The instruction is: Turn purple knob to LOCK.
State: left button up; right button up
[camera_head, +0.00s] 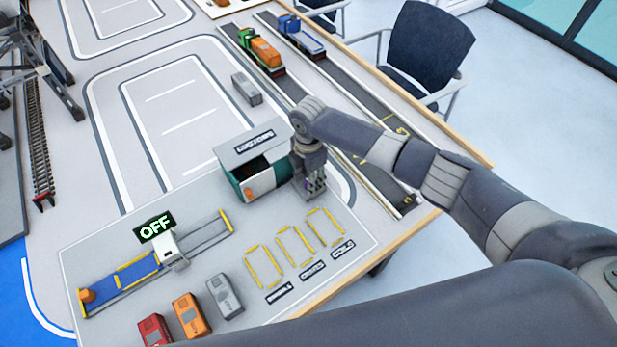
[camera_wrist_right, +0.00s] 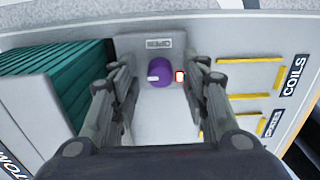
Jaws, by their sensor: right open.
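The purple knob (camera_wrist_right: 160,76) sits on a pale plate in the right wrist view, with a white mark on its left side. My right gripper (camera_head: 314,193) points down beside the teal and white container in the head view and largely hides the knob there. In the wrist view its open fingers are on either side of the knob, with gaps visible. I cannot tell their height relative to it. My left gripper is not in view.
The container (camera_head: 268,178), with a grey lid, stands left of the gripper. Yellow-outlined slots (camera_head: 295,245) lie in front. A blue slider track (camera_head: 125,280) with an OFF display (camera_head: 155,228) and several small blocks are further left. Toy trucks (camera_head: 262,50) stand on the far lanes.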

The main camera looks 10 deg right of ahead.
notch_tip(320, 180, up, 12)
jog(key=shift+f, duration=0.15)
dwell(0.7)
